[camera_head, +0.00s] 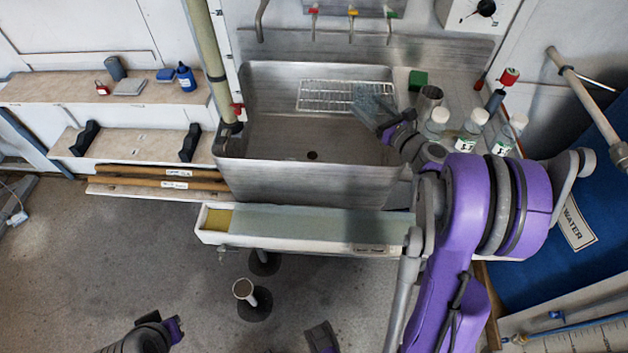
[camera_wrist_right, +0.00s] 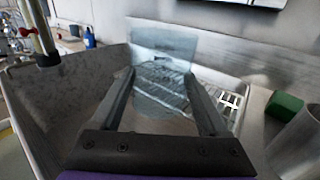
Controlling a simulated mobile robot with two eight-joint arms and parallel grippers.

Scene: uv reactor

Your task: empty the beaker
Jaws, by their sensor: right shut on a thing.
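A clear glass beaker (camera_head: 368,101) is over the right side of the steel sink (camera_head: 270,135), above the wire rack. It also shows in the right wrist view (camera_wrist_right: 162,62), between the fingers of my right gripper (camera_wrist_right: 160,80). The right gripper (camera_head: 382,116) is shut on it. The beaker looks tilted in the head view; I cannot tell whether it holds any liquid. Part of my left arm, with a gripper end (camera_head: 165,330), shows at the bottom left of the head view, far from the sink. Its jaws are not clear.
A wire rack (camera_head: 325,96) lies in the sink. To the right stand a green block (camera_head: 418,80), a metal cup (camera_head: 430,98) and several labelled bottles (camera_head: 471,128). Taps (camera_head: 352,22) hang above the back edge. A vertical pipe (camera_head: 208,55) stands at the left. The sink's left half is clear.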

